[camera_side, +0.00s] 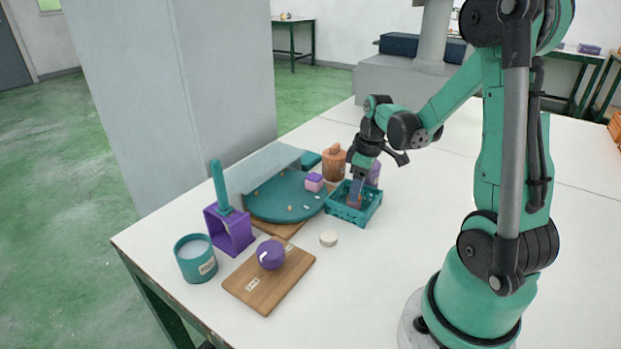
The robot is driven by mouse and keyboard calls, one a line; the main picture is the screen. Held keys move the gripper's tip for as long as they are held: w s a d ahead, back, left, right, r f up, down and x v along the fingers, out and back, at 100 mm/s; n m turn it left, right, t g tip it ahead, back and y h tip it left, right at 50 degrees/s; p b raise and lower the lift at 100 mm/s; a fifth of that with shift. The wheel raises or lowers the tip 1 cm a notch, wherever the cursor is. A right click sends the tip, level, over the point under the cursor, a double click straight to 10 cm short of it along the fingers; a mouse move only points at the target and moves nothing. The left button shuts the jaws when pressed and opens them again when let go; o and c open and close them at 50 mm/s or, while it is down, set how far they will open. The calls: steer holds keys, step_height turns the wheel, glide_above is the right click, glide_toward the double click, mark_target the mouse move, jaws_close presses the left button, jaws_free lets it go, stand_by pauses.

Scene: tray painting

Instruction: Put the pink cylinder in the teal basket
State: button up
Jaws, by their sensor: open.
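The teal basket (369,212) stands on the white table, right of the round teal tray. My gripper (356,190) points down at the basket's opening, its tips at or inside the rim; it is open. Something small and orange-brown shows inside the basket by the fingertips, too small to identify. I cannot clearly make out a pink cylinder. A small pink and purple block (314,182) sits at the tray's right edge, left of the basket, and looks box-shaped.
The teal tray (275,203) lies left of the basket. An orange jar (333,165) and a purple object (374,174) stand close behind it. A wooden board (268,290) with a purple knob, a purple holder (229,231) and a teal cup (196,262) are nearer. Table right of the basket is clear.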

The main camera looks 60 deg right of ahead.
step_height(320, 180, up, 8)
steer(key=s+r, duration=0.1)
steer(key=w+a+m+t, duration=0.2)
steer(key=a+t, duration=0.3)
steer(key=a, duration=1.3)
steer(key=shift+w+a+r+t, duration=0.25)
steer(key=shift+a+r+t, duration=0.05)
steer(key=shift+t, duration=0.1)
